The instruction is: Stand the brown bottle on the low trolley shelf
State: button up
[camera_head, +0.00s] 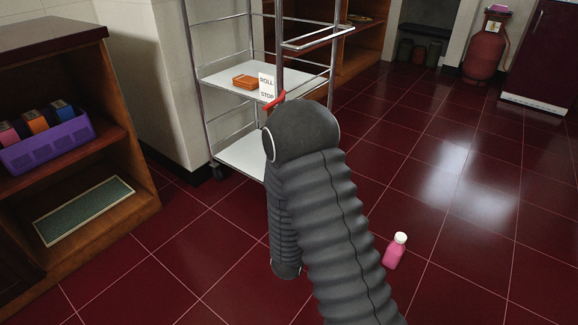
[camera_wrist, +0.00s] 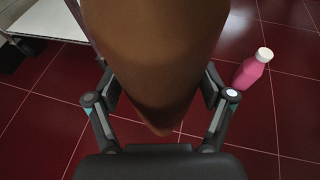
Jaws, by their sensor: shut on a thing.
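The brown bottle (camera_wrist: 155,45) fills the middle of the wrist view, close to the camera. My gripper (camera_wrist: 160,88) is shut on it, one finger on each side. In the head view the bottle and the gripper are hidden behind my dark ribbed arm. The metal trolley (camera_head: 200,95) stands beyond my arm. Its low white shelf (camera_head: 236,157) is near the floor, and my arm covers its right part. The part I see is bare. A white trolley shelf (camera_wrist: 38,14) also shows at the upper left of the wrist view.
A pink bottle (camera_head: 394,254) with a white cap stands on the floor right of my arm. A wooden shelf unit (camera_head: 130,160) stands left. The right floor is mostly clear.

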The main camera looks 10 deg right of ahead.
aim_at(243, 157)
jog(key=z, duration=0.45)
jog(key=k, duration=0.5)
jog(key=i, duration=1.2)
jog(key=u, duration=1.45)
jog(key=i, duration=0.65)
jog(key=u, duration=0.75)
